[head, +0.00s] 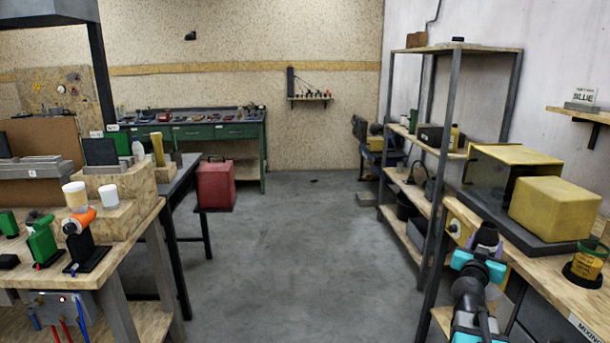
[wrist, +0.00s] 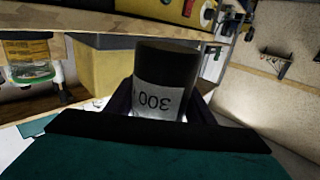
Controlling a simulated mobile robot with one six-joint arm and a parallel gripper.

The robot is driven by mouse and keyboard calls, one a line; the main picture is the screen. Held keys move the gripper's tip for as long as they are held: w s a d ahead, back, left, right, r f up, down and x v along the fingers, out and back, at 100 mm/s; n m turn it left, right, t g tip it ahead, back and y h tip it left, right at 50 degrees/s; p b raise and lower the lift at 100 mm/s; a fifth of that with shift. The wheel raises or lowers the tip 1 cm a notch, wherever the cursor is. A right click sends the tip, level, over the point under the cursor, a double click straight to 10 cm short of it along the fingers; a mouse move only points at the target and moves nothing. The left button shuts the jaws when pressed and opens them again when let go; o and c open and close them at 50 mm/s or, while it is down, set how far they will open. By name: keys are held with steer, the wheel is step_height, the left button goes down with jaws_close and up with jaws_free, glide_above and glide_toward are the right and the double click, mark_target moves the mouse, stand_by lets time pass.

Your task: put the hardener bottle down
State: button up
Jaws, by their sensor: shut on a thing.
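My gripper (head: 480,258) is at the lower right in the head view, beside the front edge of the right-hand bench (head: 548,268). It is shut on a dark bottle with a white label, which I take as the hardener bottle (head: 487,236). In the wrist view, where the scene looks upside down, the bottle (wrist: 167,68) sits between the dark fingers of my gripper (wrist: 158,112). The bottle is clear of the bench top and looks about upright. The fingers hide part of it.
On the right bench are a yellow box (head: 556,209), a larger dark-fronted yellow case (head: 508,172) behind it, and a yellow-labelled clear cup (head: 587,262) on a dark round base. A metal shelf unit (head: 437,125) stands behind. The middle floor is clear.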

steer(key=w+a+r+n+t+y, duration=0.1)
steer(key=w+a+r+n+y, duration=0.1)
steer(key=a, duration=0.9)
steer(key=w+a+r+n+t+y, duration=0.1)
steer(key=w+a+r+n+y, duration=0.2)
steer(key=a, duration=0.9)
steer(key=w+a+r+n+t+y, duration=0.1)
steer(key=a+y, duration=0.4)
steer(key=a, duration=0.7)
steer(key=shift+w+r+n+t+y, duration=0.35)
steer(key=shift+w+r+n, duration=0.35)
steer(key=shift+w+r, duration=0.5)
steer(key=shift+s+a+r, duration=0.15)
steer(key=shift+a+r, duration=0.1)
steer(key=shift+d, duration=0.1)
